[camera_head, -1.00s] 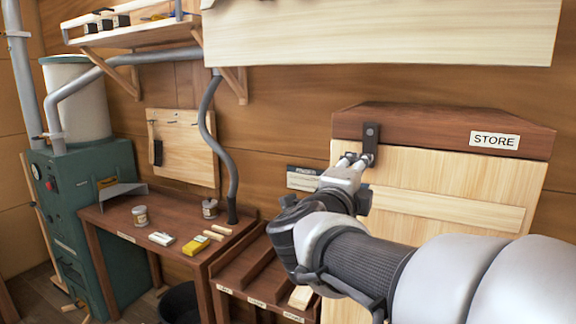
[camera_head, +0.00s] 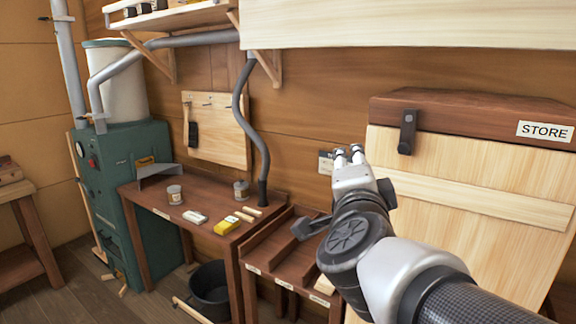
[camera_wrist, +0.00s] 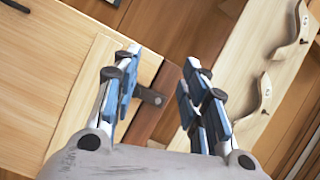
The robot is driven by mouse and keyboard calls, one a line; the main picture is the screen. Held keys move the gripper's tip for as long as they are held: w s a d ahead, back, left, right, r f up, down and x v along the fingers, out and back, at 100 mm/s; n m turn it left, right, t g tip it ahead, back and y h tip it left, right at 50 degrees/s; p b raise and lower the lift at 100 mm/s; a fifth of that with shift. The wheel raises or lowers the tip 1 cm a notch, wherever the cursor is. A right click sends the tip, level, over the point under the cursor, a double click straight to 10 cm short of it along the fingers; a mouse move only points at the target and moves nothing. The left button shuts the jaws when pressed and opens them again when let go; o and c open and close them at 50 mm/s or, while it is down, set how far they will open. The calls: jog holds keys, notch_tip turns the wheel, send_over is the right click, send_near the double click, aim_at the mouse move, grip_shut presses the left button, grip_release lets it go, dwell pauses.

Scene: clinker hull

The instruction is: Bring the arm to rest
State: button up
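My gripper (camera_head: 348,155) is raised in front of the store locker, to the left of its dark latch (camera_head: 407,132) and apart from it. In the wrist view my gripper (camera_wrist: 160,70) has its two blue-padded fingers spread, with nothing held between them. The latch (camera_wrist: 150,97) shows in the background between the fingers. The store (camera_head: 470,165) has a pale front panel and a dark wooden lid labelled STORE, which sits down on it. The latch hangs from the lid over the front.
A dark bench (camera_head: 190,235) with tins, a yellow block and small pieces stands left of my arm. A green machine (camera_head: 125,180) with a pipe is farther left. A pale board (camera_head: 410,24) hangs above. A black bucket (camera_head: 210,290) stands on the floor below the bench.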

jog(key=s+a+f+n+g+y, duration=0.2)
jog(key=s+f+n+g+y, duration=0.15)
jog(key=s+f+n, duration=0.45)
jog(key=s+a+f+n+g+y, duration=0.2)
jog(key=s+f+n+g, duration=0.35)
jog(key=s+f, duration=0.35)
jog(key=s+d+f+n+g+h, duration=0.2)
jog(key=s+d+f+n+g, duration=0.1)
jog(key=s+d+f, duration=0.3)
jog(key=s+f+g, duration=0.1)
jog(key=s+f, duration=0.1)
jog(key=s, duration=0.1)
jog(key=shift+s, duration=0.4)
jog(key=shift+a+h, duration=0.1)
jog(key=shift+h, duration=0.15)
